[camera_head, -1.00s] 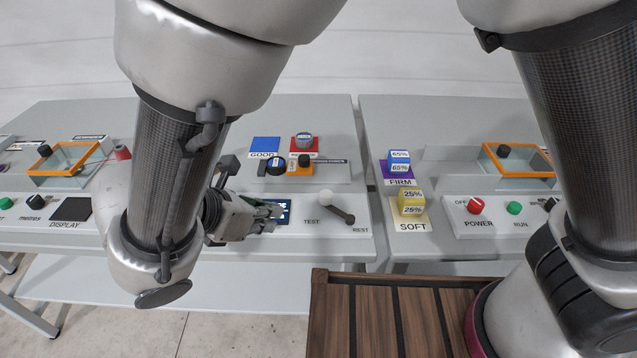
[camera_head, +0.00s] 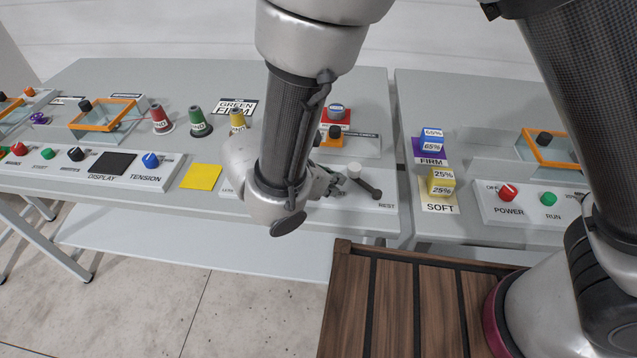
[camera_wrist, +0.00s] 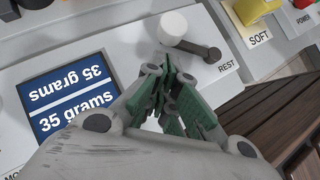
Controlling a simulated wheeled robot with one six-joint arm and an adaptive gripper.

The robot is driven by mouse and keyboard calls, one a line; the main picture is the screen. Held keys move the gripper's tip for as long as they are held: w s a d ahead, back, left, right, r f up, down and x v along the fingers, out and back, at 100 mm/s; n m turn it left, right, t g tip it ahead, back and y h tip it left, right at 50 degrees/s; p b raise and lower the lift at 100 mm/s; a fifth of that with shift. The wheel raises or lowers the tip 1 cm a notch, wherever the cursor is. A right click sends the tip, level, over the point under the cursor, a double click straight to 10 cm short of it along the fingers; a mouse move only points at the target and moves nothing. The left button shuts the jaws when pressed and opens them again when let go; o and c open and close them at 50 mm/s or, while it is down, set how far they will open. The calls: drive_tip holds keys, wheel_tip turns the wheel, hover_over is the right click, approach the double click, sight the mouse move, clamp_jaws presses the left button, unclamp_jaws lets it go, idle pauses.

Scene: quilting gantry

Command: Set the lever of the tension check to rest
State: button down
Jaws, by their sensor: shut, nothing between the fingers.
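The tension check's lever has a white knob (camera_head: 354,168) and a dark bar (camera_head: 368,184) slanting down to the right, its dark end close to the REST label (camera_head: 387,205). The wrist view shows the white knob (camera_wrist: 174,25), the dark bar (camera_wrist: 205,48) and REST (camera_wrist: 226,66). My gripper (camera_head: 340,180) is just left of the knob, low over the panel. Its green-padded fingers (camera_wrist: 170,80) are shut and empty, pointing at the lever. I cannot tell whether they touch it. The TEST label is hidden behind my gripper.
A blue screen reading 35 grams (camera_wrist: 68,105) lies left of my fingers. A yellow block (camera_head: 441,182) stands on the SOFT pad (camera_head: 439,208), across a gap between benches. A slatted wooden surface (camera_head: 400,300) is in front. Several cones stand behind left.

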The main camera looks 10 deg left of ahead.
sight(347, 176)
drive_tip(key=shift+w+d, duration=0.4)
drive_tip(key=shift+w, duration=0.2)
drive_tip(key=shift+w+m+g+h, duration=0.3)
drive_tip(key=shift+w+m, duration=0.1)
drive_tip(key=shift+m, duration=0.1)
drive_tip(key=shift+w+d+m+g+h, duration=0.1)
drive_tip(key=shift+w+m+g+h, duration=0.4)
drive_tip(key=shift+w+m, duration=0.4)
drive_tip(key=w+m+g, duration=0.1)
drive_tip(key=m+h, duration=0.1)
drive_tip(key=shift+w+d+m+g, duration=0.4)
drive_tip(key=shift+w+d+m+g+h, duration=0.45)
drive_tip(key=shift+w+m+g, duration=0.4)
drive_tip(key=shift+m, duration=0.35)
drive_tip(key=shift+w+d+m+g, duration=0.5)
drive_tip(key=shift+d+m+g, duration=0.25)
drive_tip(key=shift+m+g, duration=0.35)
